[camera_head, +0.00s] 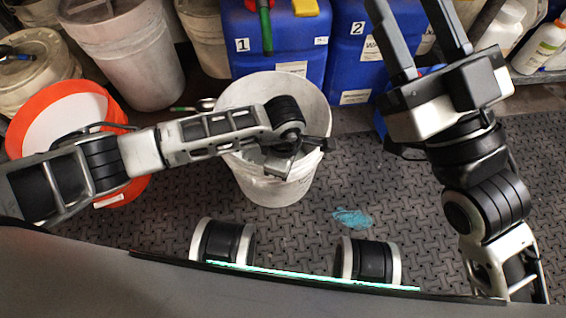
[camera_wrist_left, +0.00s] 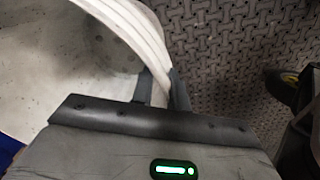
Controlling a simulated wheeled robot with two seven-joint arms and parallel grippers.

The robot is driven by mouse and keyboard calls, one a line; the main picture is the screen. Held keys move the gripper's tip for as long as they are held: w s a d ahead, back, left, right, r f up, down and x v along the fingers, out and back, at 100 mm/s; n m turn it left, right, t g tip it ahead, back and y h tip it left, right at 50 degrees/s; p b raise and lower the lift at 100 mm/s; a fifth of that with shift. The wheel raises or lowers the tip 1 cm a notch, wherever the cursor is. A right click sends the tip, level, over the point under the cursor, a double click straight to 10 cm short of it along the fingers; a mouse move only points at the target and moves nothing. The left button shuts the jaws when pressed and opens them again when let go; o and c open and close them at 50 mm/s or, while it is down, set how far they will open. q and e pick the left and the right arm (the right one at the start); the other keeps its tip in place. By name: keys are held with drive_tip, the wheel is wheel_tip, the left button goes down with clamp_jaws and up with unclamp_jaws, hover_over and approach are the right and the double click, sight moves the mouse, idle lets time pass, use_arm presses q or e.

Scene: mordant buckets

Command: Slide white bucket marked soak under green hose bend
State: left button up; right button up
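The white bucket (camera_head: 276,188) stands upright on the floor in the middle of the head view; no soak marking is readable on it. My left gripper (camera_head: 282,168) is at its near rim, pointing down. In the left wrist view the bucket's rim and wall (camera_wrist_left: 130,25) run between the two fingers (camera_wrist_left: 162,92), one finger inside and one outside, closed on the wall. My right gripper (camera_head: 408,12) is raised at the upper right, fingers wide apart and empty. I cannot make out a green hose bend in either view.
An orange-rimmed bucket (camera_head: 128,192) stands at left, partly behind my left arm. Blue containers marked 1 (camera_head: 240,72) and 2 (camera_head: 352,78) and pale buckets (camera_head: 135,60) line the back. A turquoise patch (camera_head: 352,218) lies on the dark textured floor (camera_head: 400,235), which is clear right of the bucket.

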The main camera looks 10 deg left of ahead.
use_arm(q)
drive_tip(key=o, duration=0.5)
drive_tip(key=shift+s+d+r, duration=0.1)
drive_tip(key=shift+d, duration=0.25)
drive_tip(key=shift+a, duration=0.1)
drive_tip(key=shift+a+r, duration=0.1)
wheel_tip(320, 180, up, 6)
drive_tip(key=p, duration=0.3)
drive_tip(key=shift+r, duration=0.2)
drive_tip(key=shift+s+r+p, duration=0.15)
drive_tip(key=shift+r+p, duration=0.85)
drive_tip(key=shift+r, duration=1.35)
drive_tip(key=shift+s+r+p, duration=0.15)
drive_tip(key=shift+r+p, duration=0.8)
drive_tip(key=shift+r, duration=1.35)
use_arm(e)
wheel_tip(320, 180, down, 10)
drive_tip(key=s+m+g+h, duration=0.1)
drive_tip(key=m+g+h, duration=0.4)
drive_tip(key=m, duration=0.2)
drive_tip(key=shift+s+a+r, duration=0.2)
drive_tip(key=shift+s+a, duration=0.15)
drive_tip(key=shift+s, duration=0.05)
